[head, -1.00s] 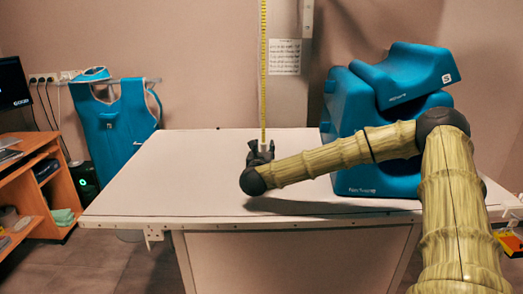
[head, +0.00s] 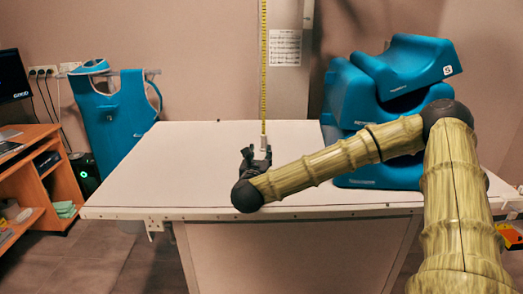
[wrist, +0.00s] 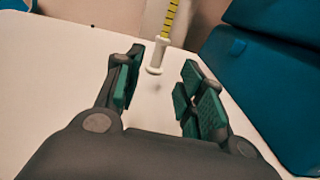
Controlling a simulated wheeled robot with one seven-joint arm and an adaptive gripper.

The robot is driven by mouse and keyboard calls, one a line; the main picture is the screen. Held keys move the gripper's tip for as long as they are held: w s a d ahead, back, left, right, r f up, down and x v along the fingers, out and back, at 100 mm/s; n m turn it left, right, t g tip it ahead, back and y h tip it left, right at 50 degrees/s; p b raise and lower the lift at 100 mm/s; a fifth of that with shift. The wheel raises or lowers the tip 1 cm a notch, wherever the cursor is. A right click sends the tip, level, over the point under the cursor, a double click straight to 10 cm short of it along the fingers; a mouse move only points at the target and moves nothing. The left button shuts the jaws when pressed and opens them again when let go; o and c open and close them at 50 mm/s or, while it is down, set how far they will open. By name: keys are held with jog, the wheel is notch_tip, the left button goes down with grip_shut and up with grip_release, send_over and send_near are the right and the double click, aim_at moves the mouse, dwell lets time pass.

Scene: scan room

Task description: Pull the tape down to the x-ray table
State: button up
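A yellow measuring tape (head: 264,75) hangs straight down in front of the back wall. Its white end piece (head: 264,143) is low, at the table top, upright; I cannot tell whether it touches. The x-ray table (head: 150,180) is a wide pale slab. My gripper (head: 256,156) is low over the table, on the near side of the end piece. In the wrist view my gripper (wrist: 160,72) has its green-padded fingers spread. The white end piece (wrist: 155,70) shows upright just beyond the fingertips, with nothing gripped. The tape's top is out of view.
Blue foam positioning blocks (head: 370,95) are stacked on the table's right, beside my arm. A blue apron (head: 118,115) hangs behind the table's left. A wooden desk (head: 38,185) stands at far left. A printed notice (head: 285,48) is on the column behind. The table's left half is clear.

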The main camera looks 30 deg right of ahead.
jog(key=shift+s+a, duration=0.3)
